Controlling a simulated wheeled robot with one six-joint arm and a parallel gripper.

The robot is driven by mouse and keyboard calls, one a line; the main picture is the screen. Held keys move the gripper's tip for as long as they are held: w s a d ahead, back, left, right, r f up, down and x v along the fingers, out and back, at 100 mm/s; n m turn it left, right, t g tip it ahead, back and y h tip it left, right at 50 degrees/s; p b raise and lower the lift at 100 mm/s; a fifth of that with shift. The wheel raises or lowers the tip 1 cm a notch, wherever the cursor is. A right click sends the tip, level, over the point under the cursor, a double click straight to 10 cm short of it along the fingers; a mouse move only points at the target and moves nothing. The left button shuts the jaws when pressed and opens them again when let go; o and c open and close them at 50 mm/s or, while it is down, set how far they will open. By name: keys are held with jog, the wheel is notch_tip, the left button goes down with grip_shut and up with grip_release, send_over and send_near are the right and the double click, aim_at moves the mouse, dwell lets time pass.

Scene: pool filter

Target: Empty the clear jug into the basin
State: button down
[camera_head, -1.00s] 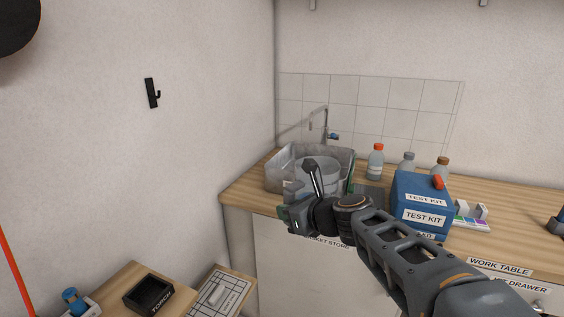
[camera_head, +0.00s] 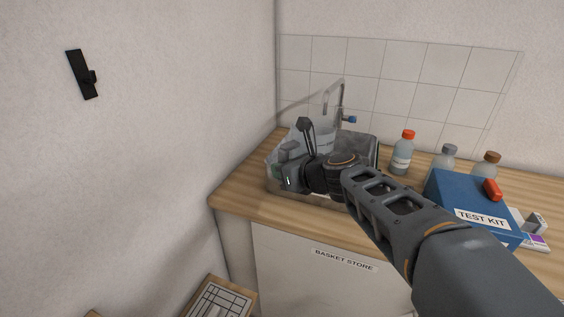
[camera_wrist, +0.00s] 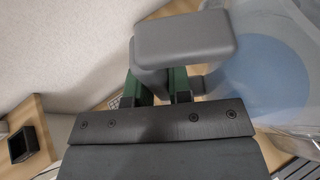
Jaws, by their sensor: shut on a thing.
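My gripper (camera_head: 288,168) is shut on the grey handle of the clear jug (camera_head: 318,139). The jug is at the basin (camera_head: 361,148), partly hidden behind my wrist; its exact tilt is hard to tell. In the wrist view the grey handle (camera_wrist: 185,38) sits at my gripper (camera_wrist: 163,90), between its green pads. The jug's clear wall (camera_wrist: 290,25) and a bluish area, seemingly water (camera_wrist: 265,80), show to the right. I see no stream. The grey basin stands on the worktop, its front and inside largely covered by my arm.
A tap (camera_head: 338,98) rises behind the basin. Several bottles, one with a red cap (camera_head: 402,153), and a blue test kit (camera_head: 466,200) stand to the right. The wall is close on the left, with a black hook (camera_head: 82,75). The worktop's left corner (camera_head: 232,192) is clear.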

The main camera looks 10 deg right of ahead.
aim_at(295, 142)
jog(key=r+m+y+p, duration=0.1)
jog(key=r+p, duration=0.1)
jog(key=p, duration=0.1)
jog(key=r+m+p, duration=0.1)
jog(key=r+p, duration=0.1)
jog(key=r, duration=0.1)
jog(key=r+m+g+y+p, duration=0.1)
jog(key=r+p, duration=0.2)
jog(key=shift+w+d+m+y+p, duration=0.15)
jog(key=shift+d+m+y+p, duration=0.15)
jog(key=shift+d+m+p, duration=0.1)
jog(key=shift+w+d+f+m+y+b, duration=0.25)
jog(key=shift+w+d+f+m+y, duration=0.15)
jog(key=shift+d+m, duration=0.2)
jog(key=shift+w+d+f+m+y+b, duration=0.3)
jog(key=shift+d+f+m, duration=0.15)
jog(key=shift+m, duration=0.15)
jog(key=d, duration=0.1)
jog(key=w+d+r+m+y+p, duration=0.1)
jog(key=d+m, duration=0.1)
jog(key=shift+w+r+p, duration=0.3)
jog(key=shift+w+r, duration=0.05)
jog(key=shift+r, duration=0.05)
jog(key=shift+a+f+g, duration=0.1)
jog(key=shift+f+g, duration=0.1)
jog(key=shift+g, duration=0.1)
jog(key=shift+s+a, duration=0.1)
jog(key=shift+a, duration=0.05)
